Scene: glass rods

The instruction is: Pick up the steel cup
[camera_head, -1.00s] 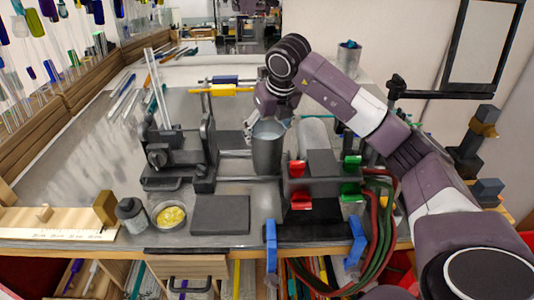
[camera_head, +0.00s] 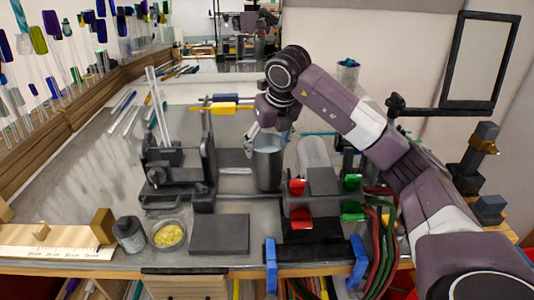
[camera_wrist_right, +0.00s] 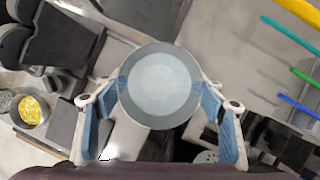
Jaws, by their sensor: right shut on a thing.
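The steel cup (camera_head: 268,165) is a grey, upright cylinder near the middle of the bench in the head view. In the right wrist view I look down into its round, open mouth (camera_wrist_right: 159,86). My right gripper (camera_head: 270,137) reaches it from above and behind. In the wrist view its blue-padded fingers (camera_wrist_right: 160,100) lie on both sides of the cup and are shut on it. I cannot tell clearly whether the cup's base still touches the bench. My left gripper is not in view.
A black stand (camera_head: 178,175) with glass rods is left of the cup. A black block with red and green clips (camera_head: 325,190) is close on its right. A dark flat plate (camera_head: 220,234), a glass dish of yellow bits (camera_head: 168,236) and a grey jar (camera_head: 129,235) are in front.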

